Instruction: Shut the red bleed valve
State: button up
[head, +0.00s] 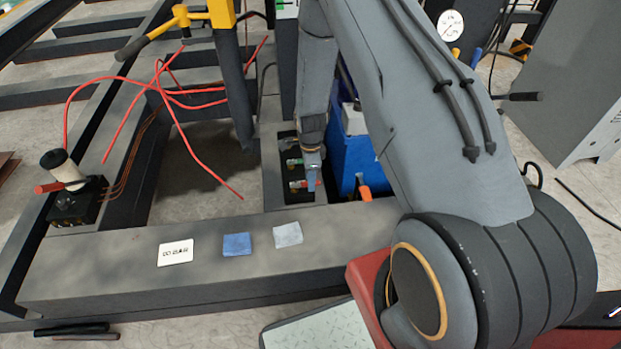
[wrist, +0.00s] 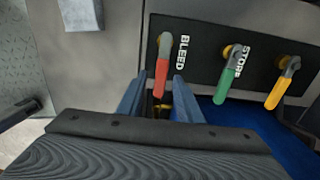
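The red bleed valve handle (wrist: 161,78) hangs from its pivot on the dark panel (wrist: 205,50), left of the word BLEED in the wrist view. It points down in the picture, much like the green STOP-side handle (wrist: 225,86) and the yellow handle (wrist: 274,93). My gripper (wrist: 159,82) is open, with one blue-grey finger on each side of the red handle's lower part and a gap showing on both sides. In the head view my gripper (head: 312,172) is at the panel, and the red handle (head: 298,184) shows beside it, partly covered.
A blue bin (head: 350,150) stands right of the panel. A white card (head: 175,252), a blue cloth (head: 237,244) and a grey cloth (head: 288,234) lie on the front beam (head: 110,285). Red hoses (head: 190,140) loop at left, near a black-based valve unit (head: 75,205).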

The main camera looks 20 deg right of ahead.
notch_tip(320, 180, up, 8)
jog(key=shift+f+p, duration=0.15)
jog(key=shift+p, duration=0.15)
dwell(0.4)
